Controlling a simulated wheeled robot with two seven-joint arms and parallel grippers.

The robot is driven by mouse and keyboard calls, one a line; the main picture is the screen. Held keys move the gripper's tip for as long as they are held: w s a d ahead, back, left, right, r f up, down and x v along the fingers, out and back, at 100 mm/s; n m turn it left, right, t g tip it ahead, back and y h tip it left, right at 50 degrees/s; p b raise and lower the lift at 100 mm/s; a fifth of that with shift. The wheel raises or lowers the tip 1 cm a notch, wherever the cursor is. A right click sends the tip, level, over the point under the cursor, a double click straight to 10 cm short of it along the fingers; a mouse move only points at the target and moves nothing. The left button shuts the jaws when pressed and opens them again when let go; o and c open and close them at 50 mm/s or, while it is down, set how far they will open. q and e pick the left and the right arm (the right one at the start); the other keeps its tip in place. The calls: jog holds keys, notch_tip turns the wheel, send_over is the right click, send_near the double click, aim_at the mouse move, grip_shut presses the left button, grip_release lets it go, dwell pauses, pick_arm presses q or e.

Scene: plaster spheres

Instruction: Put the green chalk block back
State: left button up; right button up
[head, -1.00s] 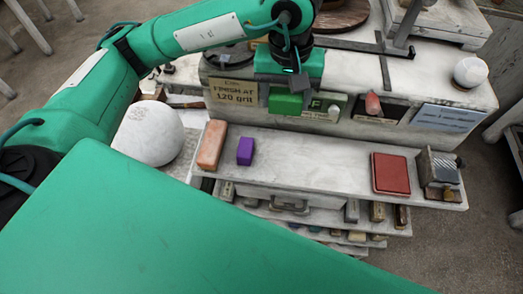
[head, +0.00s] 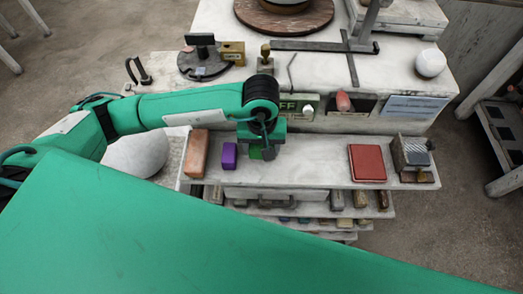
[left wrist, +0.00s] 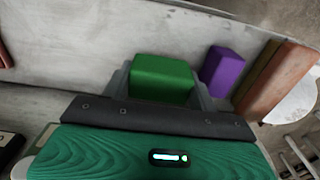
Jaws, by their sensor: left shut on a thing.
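The green chalk block (head: 256,153) is between the fingers of my left gripper (head: 262,149), over the pale stone shelf (head: 310,173), right of a purple block (head: 229,155). In the left wrist view the green block (left wrist: 162,76) sits between the two grey fingers of the gripper (left wrist: 160,90), with the purple block (left wrist: 222,70) to its right, apart from it. I cannot tell whether the green block touches the shelf. My right gripper is not in view.
An orange-brown block (head: 196,153) stands left of the purple block. A red block (head: 367,163) and a grey metal-topped block (head: 411,154) are at the shelf's right. Open drawers (head: 300,208) lie below. A white sphere (head: 137,154) is partly behind my arm.

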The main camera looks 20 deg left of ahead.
pick_arm(q)
notch_tip(320, 180, down, 3)
jog(key=shift+p, duration=0.55)
jog(key=shift+f, duration=0.4)
jog(key=shift+f, duration=0.1)
jog(key=shift+f, duration=0.1)
jog(key=o, duration=1.1)
